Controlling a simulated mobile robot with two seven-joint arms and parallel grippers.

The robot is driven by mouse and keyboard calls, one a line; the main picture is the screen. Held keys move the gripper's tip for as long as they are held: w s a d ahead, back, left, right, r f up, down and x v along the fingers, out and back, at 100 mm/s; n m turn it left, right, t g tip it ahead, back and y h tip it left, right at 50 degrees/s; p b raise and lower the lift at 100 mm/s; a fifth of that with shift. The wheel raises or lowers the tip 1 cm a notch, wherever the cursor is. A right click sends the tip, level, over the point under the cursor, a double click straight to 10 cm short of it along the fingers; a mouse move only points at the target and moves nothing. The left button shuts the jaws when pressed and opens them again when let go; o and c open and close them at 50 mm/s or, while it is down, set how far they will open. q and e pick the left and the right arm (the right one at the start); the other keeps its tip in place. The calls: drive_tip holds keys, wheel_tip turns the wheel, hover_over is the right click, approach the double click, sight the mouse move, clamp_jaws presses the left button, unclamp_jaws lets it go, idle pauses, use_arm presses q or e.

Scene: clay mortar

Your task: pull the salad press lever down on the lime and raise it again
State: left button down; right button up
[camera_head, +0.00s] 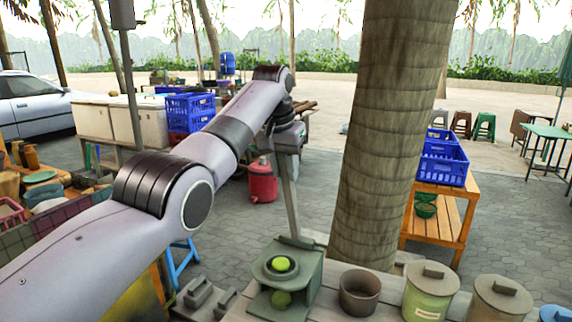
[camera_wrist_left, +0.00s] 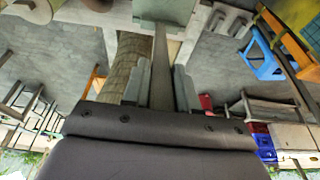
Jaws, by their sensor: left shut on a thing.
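The green salad press (camera_head: 312,272) stands on the counter at the bottom centre of the head view. The grey lever (camera_head: 291,205) stands nearly upright behind the cup. My left gripper (camera_head: 284,152) is shut on the lever's upper part. In the left wrist view the lever (camera_wrist_left: 160,60) runs between the two fingers (camera_wrist_left: 161,85) towards the press (camera_wrist_left: 165,10) at the top. My right gripper is out of view.
A brown clay pot (camera_head: 359,292), a green lidded canister (camera_head: 428,292) and a tan one (camera_head: 498,298) stand right of the press. A thick tree trunk (camera_head: 388,130) rises close behind the counter. Grey blocks (camera_head: 198,295) lie left of the press.

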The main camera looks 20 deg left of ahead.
use_arm(q)
drive_tip(key=shift+r, duration=0.15)
drive_tip(key=c, duration=1.2)
unclamp_jaws()
drive_tip(key=shift+w, duration=0.1)
drive_tip(key=shift+o, duration=1.2)
drive_tip(key=shift+w, duration=0.15)
drive_tip(key=v, duration=0.7)
